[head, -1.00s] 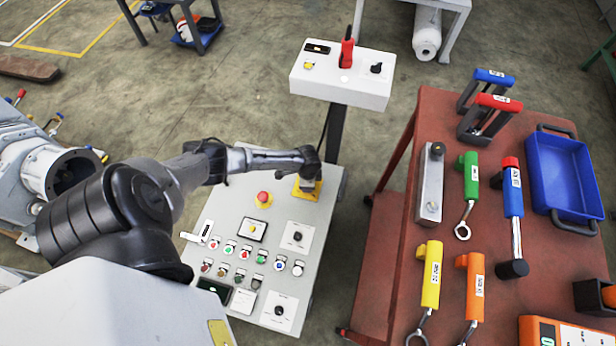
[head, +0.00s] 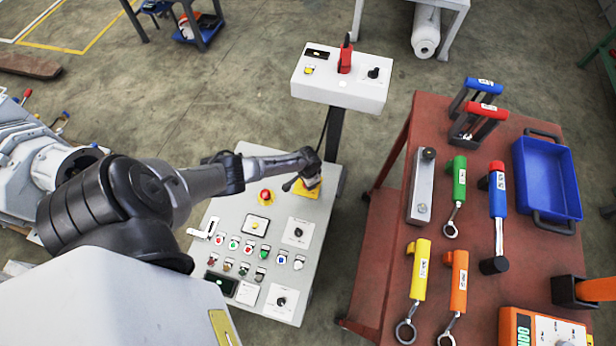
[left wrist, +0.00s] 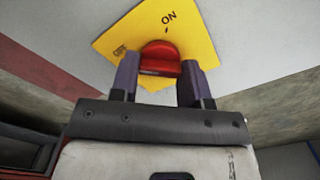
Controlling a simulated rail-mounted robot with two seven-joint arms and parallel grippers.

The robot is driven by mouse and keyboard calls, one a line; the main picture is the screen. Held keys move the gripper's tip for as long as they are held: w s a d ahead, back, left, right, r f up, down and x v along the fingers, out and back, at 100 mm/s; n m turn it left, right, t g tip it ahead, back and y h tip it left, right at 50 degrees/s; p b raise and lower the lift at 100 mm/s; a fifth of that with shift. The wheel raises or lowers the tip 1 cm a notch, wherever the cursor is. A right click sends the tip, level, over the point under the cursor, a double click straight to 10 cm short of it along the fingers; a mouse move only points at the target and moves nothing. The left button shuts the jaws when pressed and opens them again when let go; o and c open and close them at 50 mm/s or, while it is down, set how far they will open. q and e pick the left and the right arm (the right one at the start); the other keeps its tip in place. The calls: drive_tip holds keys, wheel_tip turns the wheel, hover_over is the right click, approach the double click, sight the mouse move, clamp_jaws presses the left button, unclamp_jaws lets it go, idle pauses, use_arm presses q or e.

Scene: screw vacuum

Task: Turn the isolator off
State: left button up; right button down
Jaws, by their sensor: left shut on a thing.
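The isolator is a red knob (left wrist: 160,58) on a yellow plate (left wrist: 130,42) that carries the word ON. In the left wrist view the plate sits tilted relative to my gripper. In the head view the yellow plate (head: 307,192) is at the top right of the grey control panel (head: 222,190). My left gripper (left wrist: 158,78) is shut on the red knob, with one finger on each side. In the head view my left gripper (head: 308,180) comes down over the plate and hides the knob. My right gripper is not in view.
A red emergency button (head: 265,195) and several small buttons share the panel. A white box (head: 340,88) with a red handle stands behind it. A red-brown table (head: 385,255) with tools and a blue tray (head: 548,180) stands to the right.

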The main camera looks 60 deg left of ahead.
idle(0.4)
use_arm(q)
drive_tip(key=o, duration=0.9)
wheel_tip(320, 180, up, 14)
drive_tip(key=p, duration=0.7)
drive_tip(key=shift+f, duration=0.1)
